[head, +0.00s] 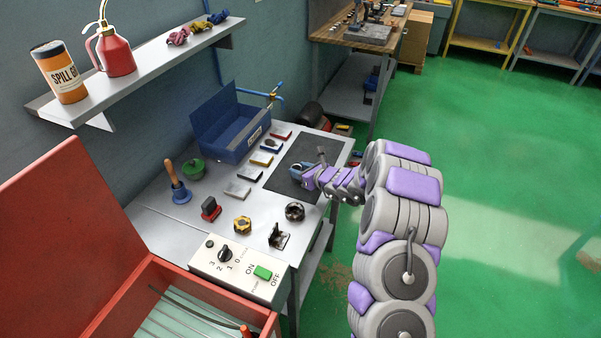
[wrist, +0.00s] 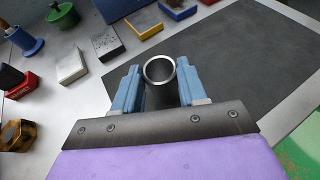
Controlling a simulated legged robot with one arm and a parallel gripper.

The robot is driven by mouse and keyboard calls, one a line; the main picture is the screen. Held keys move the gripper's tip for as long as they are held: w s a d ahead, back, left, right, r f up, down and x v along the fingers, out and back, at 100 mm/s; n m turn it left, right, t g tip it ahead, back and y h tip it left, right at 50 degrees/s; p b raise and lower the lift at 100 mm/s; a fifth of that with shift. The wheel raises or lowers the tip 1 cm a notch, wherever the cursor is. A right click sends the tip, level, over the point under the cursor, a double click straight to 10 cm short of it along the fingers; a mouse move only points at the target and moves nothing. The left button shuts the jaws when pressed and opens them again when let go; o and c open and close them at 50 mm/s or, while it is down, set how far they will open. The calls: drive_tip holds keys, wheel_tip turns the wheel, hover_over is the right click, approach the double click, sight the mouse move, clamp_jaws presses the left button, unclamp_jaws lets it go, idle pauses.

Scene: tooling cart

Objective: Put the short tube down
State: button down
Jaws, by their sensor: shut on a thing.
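The short tube (wrist: 159,71) is a dark grey metal cylinder with a bright ring-shaped open end. In the wrist view it stands between the two blue jaws of my gripper (wrist: 158,88), which are shut on it. In the head view my gripper (head: 303,171) is over the dark mat (head: 283,175) on the grey workbench. The tube's lower part is hidden by my gripper, so I cannot tell whether it touches the mat.
Several small blocks lie left of the mat, including a grey one (head: 238,189). An open blue box (head: 226,140) stands behind. A control box (head: 238,268) and a red chest (head: 180,300) are at the front. Much of the mat is bare.

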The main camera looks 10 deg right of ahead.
drive_tip(key=shift+r, duration=0.1)
drive_tip(key=c, duration=0.6)
unclamp_jaws()
